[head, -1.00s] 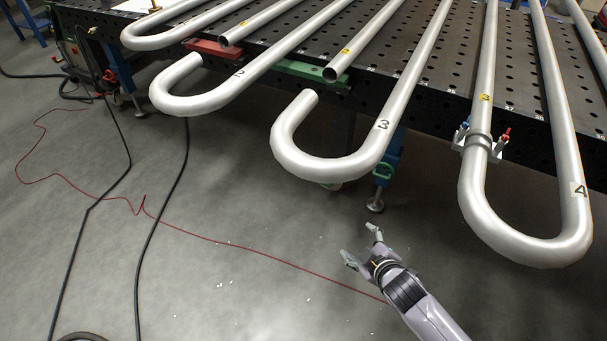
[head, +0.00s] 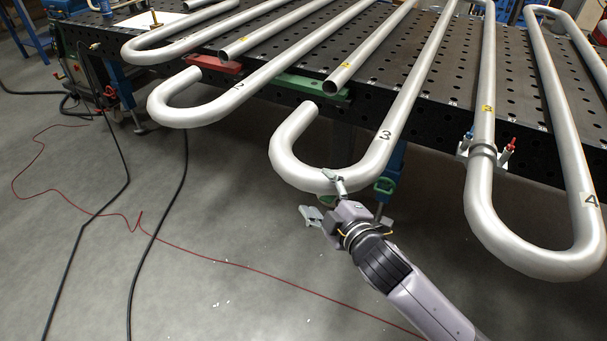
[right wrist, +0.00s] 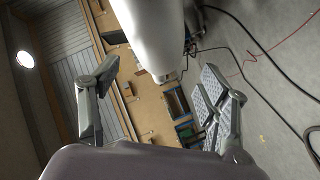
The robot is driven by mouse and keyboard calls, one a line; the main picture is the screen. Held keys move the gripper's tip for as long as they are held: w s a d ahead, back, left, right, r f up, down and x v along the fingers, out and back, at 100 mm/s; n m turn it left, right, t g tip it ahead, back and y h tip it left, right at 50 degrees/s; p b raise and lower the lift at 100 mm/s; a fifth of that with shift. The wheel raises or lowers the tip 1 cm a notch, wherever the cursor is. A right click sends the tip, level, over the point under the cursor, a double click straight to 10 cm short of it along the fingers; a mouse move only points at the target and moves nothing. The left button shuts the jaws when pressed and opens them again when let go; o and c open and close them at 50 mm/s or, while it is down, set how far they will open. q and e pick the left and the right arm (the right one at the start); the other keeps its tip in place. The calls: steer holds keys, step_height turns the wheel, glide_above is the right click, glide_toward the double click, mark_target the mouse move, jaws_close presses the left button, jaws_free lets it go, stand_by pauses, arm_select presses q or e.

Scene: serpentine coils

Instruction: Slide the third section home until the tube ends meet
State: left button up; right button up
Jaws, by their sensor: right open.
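The third section is a silver U-bend marked 3 (head: 330,178), overhanging the table's front edge. Its short open end (head: 308,110) stands a small gap short of the facing tube end (head: 331,86) by a green block. My right gripper (head: 321,197) is open and empty at the bottom of this bend. One finger overlaps the bend's lower edge in the head view; I cannot tell if it touches. In the right wrist view a pale tube (right wrist: 155,30) shows ahead between the spread fingers (right wrist: 160,92). My left gripper is out of view.
The perforated table (head: 440,120) carries the other tube runs. Bend 2 (head: 190,112) also has a gap, near a red block (head: 215,64). Bend 4 (head: 540,262) is at right, with a clamp (head: 483,150) on its tube. Cables lie on the open floor at left.

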mark_target(303, 177)
steer(key=x, duration=0.8)
steer(key=shift+w+a+f, duration=0.1)
steer(key=shift+w+a, duration=0.1)
steer(key=shift+w, duration=0.15)
steer(key=shift+c, duration=0.2)
steer(key=shift+s+f, duration=0.1)
steer(key=shift+f, duration=0.05)
jaws_close()
